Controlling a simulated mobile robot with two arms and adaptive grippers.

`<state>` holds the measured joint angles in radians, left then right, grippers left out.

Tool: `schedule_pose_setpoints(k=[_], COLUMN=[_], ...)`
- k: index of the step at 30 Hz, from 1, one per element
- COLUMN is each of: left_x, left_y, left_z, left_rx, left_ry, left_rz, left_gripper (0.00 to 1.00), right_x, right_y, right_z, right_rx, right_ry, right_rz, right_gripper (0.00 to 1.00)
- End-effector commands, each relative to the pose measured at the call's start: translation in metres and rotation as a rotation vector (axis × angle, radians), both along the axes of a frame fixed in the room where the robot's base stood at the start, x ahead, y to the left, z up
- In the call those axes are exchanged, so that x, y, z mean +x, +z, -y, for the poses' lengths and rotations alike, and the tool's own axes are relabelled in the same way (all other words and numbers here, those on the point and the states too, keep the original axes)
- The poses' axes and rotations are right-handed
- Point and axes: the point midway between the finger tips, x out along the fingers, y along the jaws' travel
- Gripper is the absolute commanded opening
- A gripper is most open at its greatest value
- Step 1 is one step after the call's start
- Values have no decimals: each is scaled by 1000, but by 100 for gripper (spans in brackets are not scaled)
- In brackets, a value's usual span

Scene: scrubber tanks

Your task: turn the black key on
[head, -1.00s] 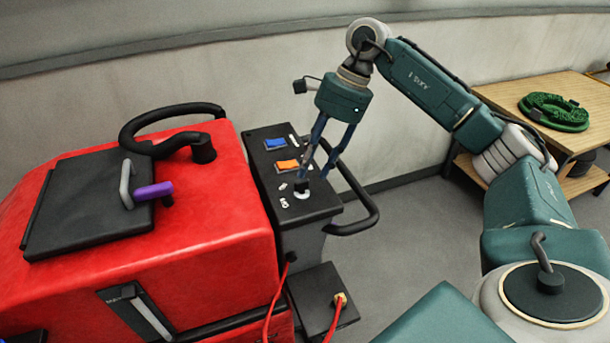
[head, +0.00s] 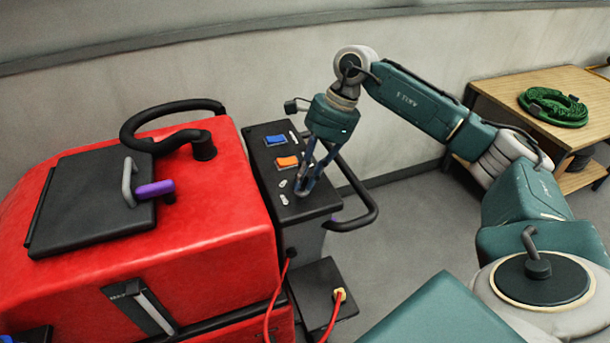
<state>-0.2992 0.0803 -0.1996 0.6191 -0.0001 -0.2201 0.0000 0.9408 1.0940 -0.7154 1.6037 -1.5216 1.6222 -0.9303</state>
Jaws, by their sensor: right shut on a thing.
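The black key sits on the dark control panel (head: 284,157) of the red scrubber (head: 180,220), towards the panel's near end. My right gripper (head: 303,190) points down onto that spot, with its blue fingers shut on the key. The key is mostly hidden between and behind the fingertips, so I cannot tell which way it is turned. My left gripper is not in view.
A blue switch (head: 276,141) and an orange switch (head: 287,162) lie on the panel just beyond the fingers. A black handle bar (head: 372,200) loops out on the panel's right. A wooden table (head: 500,100) with a green coiled hose (head: 553,107) stands at the right.

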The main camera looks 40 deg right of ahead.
Motion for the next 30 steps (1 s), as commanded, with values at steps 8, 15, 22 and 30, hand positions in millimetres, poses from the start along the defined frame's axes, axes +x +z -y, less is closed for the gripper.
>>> schedule_pose_setpoints(k=[8,15,22,30], left_x=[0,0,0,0], left_y=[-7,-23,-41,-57], left_z=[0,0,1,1], left_rx=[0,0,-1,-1], left_ry=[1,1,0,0], left_rz=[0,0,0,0], left_gripper=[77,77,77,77], right_x=[0,-1,-1,-1], right_y=[-1,-3,-3,-1], right_z=[0,-1,-3,-5], right_rx=[0,-1,0,2], right_ry=[-45,-192,-400,-655], right_rz=[2,5,8,8], right_gripper=[0,0,0,0])
